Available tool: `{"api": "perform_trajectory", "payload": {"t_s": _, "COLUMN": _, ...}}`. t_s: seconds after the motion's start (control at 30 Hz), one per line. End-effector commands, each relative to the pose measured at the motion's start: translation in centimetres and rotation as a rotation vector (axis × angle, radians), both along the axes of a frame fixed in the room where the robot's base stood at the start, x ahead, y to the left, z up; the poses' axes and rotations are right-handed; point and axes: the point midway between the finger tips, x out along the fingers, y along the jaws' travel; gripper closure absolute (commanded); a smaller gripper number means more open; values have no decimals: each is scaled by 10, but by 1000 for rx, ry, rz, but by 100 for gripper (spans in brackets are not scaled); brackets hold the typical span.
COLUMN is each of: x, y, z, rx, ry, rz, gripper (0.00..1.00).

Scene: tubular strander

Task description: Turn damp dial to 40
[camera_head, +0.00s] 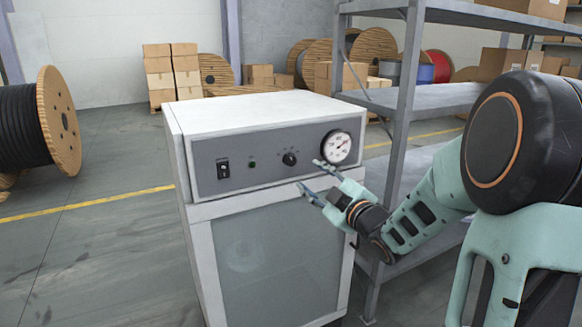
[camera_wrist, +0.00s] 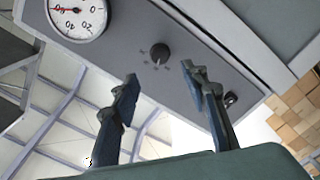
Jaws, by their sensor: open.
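The damp dial is probably the small black round knob (camera_head: 289,158) on the grey control panel (camera_head: 262,179) of a white cabinet, with marks around it too small to read. The knob also shows in the wrist view (camera_wrist: 159,53), where the panel looks turned over. My gripper (camera_head: 312,176) is open and empty, in front of the panel at the knob's lower right. In the wrist view its fingertips (camera_wrist: 159,76) are spread to either side below the knob, and no contact shows.
A round white gauge (camera_head: 336,147) sits right of the knob, close to my upper finger in the head view. A green light (camera_head: 252,164) and black switch (camera_head: 223,168) are left of it. A metal shelf (camera_head: 402,110) stands right of the cabinet.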

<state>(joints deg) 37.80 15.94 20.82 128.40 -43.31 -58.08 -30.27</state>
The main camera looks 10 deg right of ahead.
Motion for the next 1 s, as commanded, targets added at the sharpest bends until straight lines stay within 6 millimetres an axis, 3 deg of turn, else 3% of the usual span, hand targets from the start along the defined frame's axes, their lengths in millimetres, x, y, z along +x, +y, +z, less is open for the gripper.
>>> {"api": "perform_trajectory", "payload": {"t_s": 0.5, "x": 83, "y": 28, "z": 0, "rx": 0, "ry": 0, "rz": 1, "gripper": 59}}
{"api": "perform_trajectory", "payload": {"t_s": 0.7, "x": 95, "y": 31, "z": 0, "rx": -2, "ry": 0, "rz": -1, "gripper": 59}}
{"api": "perform_trajectory", "payload": {"t_s": 1.0, "x": 96, "y": 31, "z": 0, "rx": -1, "ry": 1, "rz": -2, "gripper": 60}}
